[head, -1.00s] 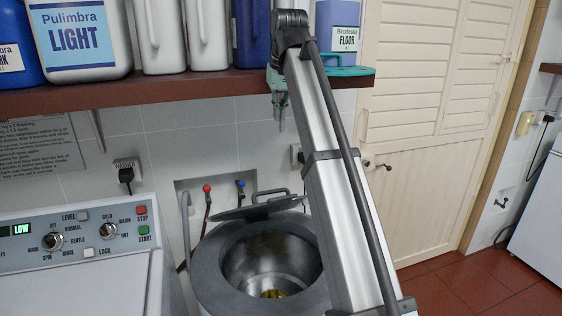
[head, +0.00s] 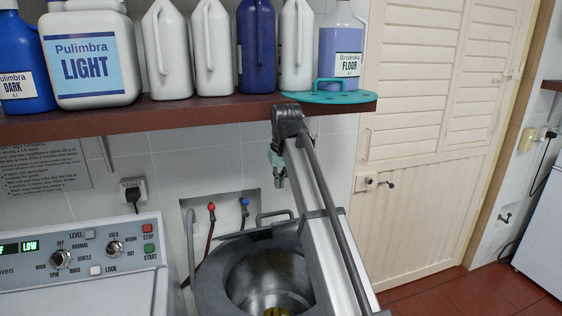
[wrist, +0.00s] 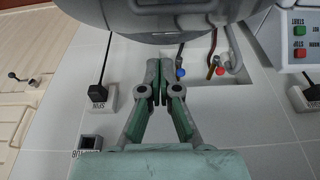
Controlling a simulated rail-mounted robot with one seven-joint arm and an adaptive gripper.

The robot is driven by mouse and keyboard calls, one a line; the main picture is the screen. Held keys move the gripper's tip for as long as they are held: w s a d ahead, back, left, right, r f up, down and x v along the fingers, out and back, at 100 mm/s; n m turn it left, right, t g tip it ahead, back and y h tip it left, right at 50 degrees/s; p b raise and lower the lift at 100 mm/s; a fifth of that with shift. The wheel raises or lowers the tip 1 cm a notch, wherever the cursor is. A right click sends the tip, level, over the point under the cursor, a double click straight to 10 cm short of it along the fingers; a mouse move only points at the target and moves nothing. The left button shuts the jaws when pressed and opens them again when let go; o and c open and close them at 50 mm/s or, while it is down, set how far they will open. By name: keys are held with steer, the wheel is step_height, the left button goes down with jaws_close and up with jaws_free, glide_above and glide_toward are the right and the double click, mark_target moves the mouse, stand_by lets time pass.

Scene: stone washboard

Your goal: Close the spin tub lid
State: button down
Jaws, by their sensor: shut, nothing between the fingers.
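The spin tub (head: 212,285) is a dark grey round tub with a shiny metal drum, low in the head view. Its mouth is uncovered. The grey lid (head: 262,231) stands raised at the tub's back edge, with a looped handle (head: 275,214); my arm hides its right part. In the wrist view the lid (wrist: 200,22) fills the top. My gripper (wrist: 158,78) is shut and empty, its tips just below the lid's curved edge in that picture. In the head view my pale green gripper (head: 278,168) hangs above the lid, partly behind my arm.
A washer control panel (head: 90,250) is at the left. Red and blue taps (head: 228,208) and hoses sit behind the tub. Something yellow (head: 275,311) lies in the drum.

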steer(key=f, duration=0.2)
steer(key=f+p, duration=0.1)
steer(key=f, duration=0.1)
steer(key=f+p, duration=0.1)
steer(key=f, duration=0.1)
steer(key=shift+s+f, duration=0.15)
steer(key=shift+s, duration=0.2)
steer(key=shift+s+d+f+p, duration=0.15)
steer(key=shift+f+p, duration=0.2)
steer(key=shift+f, duration=0.2)
